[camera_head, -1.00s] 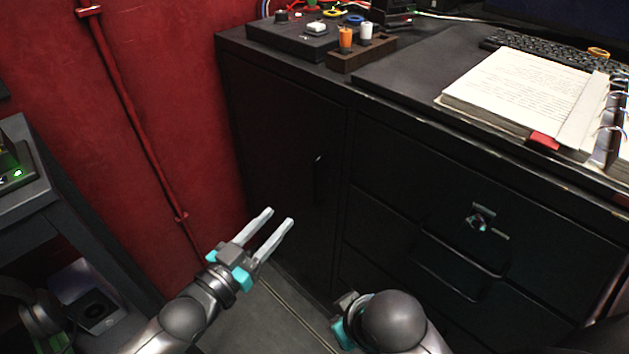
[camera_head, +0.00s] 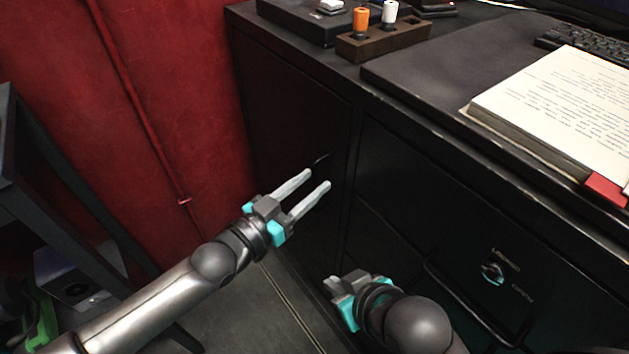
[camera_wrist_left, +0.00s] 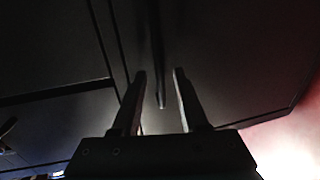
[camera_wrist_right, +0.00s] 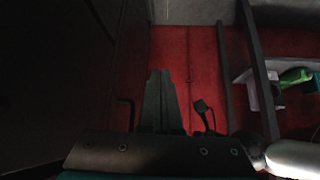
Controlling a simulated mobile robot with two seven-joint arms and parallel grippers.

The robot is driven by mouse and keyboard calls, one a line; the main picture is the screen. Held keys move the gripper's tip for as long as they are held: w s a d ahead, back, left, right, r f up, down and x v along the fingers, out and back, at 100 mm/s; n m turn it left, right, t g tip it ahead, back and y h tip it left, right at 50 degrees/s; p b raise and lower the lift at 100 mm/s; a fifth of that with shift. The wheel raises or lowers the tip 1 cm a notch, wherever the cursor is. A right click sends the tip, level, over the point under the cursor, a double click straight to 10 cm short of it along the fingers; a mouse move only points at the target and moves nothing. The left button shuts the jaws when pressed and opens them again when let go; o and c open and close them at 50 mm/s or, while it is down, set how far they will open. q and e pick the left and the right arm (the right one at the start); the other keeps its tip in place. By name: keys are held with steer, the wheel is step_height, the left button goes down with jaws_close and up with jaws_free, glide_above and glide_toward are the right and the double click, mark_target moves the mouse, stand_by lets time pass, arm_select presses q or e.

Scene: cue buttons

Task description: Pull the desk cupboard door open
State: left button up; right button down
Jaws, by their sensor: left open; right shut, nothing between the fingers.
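The black cupboard door (camera_head: 285,115) fills the left front of the desk and looks closed. Its slim dark upright handle (camera_head: 321,160) is partly hidden behind my left fingers. My left gripper (camera_head: 318,178) is open, its pale fingers pointing at the handle. In the left wrist view the handle (camera_wrist_left: 161,92) lines up with the gap between the fingertips (camera_wrist_left: 160,72); I cannot tell whether it is inside the gap or just ahead. My right gripper (camera_head: 333,290) is low in front of the drawers, shut and empty; its fingers (camera_wrist_right: 160,98) are together in the right wrist view.
Drawers with a bar handle (camera_head: 470,305) and a lock knob (camera_head: 492,272) lie right of the door. A red wall (camera_head: 180,100) stands close on the left. The floor (camera_head: 240,310) before the door is clear.

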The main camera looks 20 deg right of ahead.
arm_select(q)
steer(key=shift+c, duration=0.3)
jaws_close()
stand_by(1.1)
